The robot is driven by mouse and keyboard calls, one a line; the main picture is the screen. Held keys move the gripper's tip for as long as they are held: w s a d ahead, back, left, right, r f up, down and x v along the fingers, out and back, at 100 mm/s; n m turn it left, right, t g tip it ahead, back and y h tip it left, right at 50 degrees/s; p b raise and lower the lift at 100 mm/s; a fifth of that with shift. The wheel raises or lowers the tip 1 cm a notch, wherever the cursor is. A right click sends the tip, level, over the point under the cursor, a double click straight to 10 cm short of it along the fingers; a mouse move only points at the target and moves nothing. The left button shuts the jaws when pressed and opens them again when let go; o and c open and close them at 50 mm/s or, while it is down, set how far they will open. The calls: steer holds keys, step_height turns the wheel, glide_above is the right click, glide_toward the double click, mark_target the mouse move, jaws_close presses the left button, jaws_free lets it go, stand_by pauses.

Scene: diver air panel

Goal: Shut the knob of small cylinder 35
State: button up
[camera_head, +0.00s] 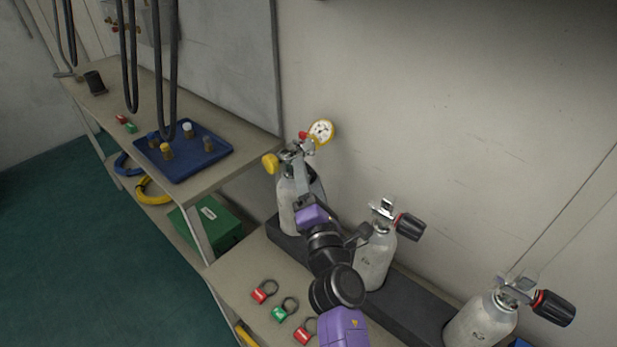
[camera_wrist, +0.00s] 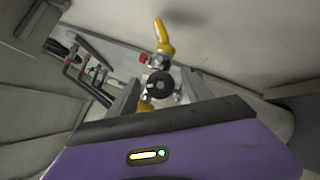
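Three small grey cylinders stand in a row along the wall in the head view: a left one (camera_head: 287,205), a middle one (camera_head: 373,262) and a right one (camera_head: 480,324). Their markings are too small to read, so I cannot tell which is 35. My gripper (camera_head: 303,172) is at the valve of the left cylinder and partly hides it. In the wrist view its two grey fingers (camera_wrist: 160,92) stand apart, on either side of a round black knob (camera_wrist: 160,85). Gaps show beside the knob, so the gripper is open. A yellow handle (camera_wrist: 163,36) rises behind the knob.
Black knobs stick out from the middle (camera_head: 411,226) and right (camera_head: 554,308) cylinders. A blue tray (camera_head: 180,172) is on the left shelf.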

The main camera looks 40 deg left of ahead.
jaws_close()
steer(key=shift+r+m+p, duration=0.15)
steer(key=shift+m+p, duration=0.15)
steer(key=shift+p, duration=0.2)
